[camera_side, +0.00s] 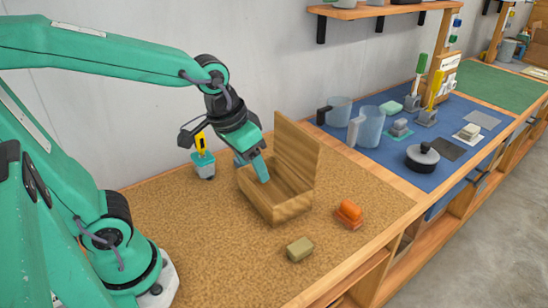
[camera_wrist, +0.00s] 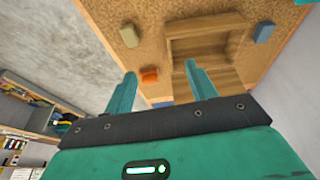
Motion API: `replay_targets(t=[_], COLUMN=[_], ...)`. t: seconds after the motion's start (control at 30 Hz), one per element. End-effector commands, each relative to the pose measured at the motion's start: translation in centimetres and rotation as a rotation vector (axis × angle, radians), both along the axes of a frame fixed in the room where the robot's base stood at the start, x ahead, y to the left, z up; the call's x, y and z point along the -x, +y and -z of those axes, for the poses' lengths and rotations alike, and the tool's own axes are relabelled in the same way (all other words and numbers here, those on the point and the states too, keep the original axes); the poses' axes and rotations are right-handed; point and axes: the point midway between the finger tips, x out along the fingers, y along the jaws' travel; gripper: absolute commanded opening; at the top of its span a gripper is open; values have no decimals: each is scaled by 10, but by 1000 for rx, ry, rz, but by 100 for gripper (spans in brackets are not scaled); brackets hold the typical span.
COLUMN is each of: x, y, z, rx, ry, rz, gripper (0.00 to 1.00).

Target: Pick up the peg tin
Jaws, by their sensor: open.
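No thing here is plainly marked as the peg tin. An olive-tan block (camera_side: 300,248) lies at the front of the cork surface, and it shows at the upper left of the wrist view (camera_wrist: 129,35). A small blue block (camera_wrist: 263,32) lies beside the wooden box in the wrist view. I cannot tell whether either is the tin. The wooden box (camera_side: 278,208) stands with its lid raised; it also shows in the wrist view (camera_wrist: 205,50). My gripper (camera_side: 258,166) points down above the box's left side. Its fingers (camera_wrist: 160,70) are apart with nothing between them.
An orange item (camera_side: 349,212) sits right of the box. The cork's front left (camera_side: 225,260) is clear.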

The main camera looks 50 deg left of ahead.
Motion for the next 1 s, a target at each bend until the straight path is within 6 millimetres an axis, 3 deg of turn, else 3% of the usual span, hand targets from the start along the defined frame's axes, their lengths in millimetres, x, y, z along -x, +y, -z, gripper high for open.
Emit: replay_targets(t=[0.5, 0.8, 1.0], x=[-49, -63, -65], y=[-57, -88, -97], z=[70, 119, 134], rx=[-12, -36, -45], ry=[196, 288, 313], rz=[20, 25, 24], gripper=[56, 56, 56])
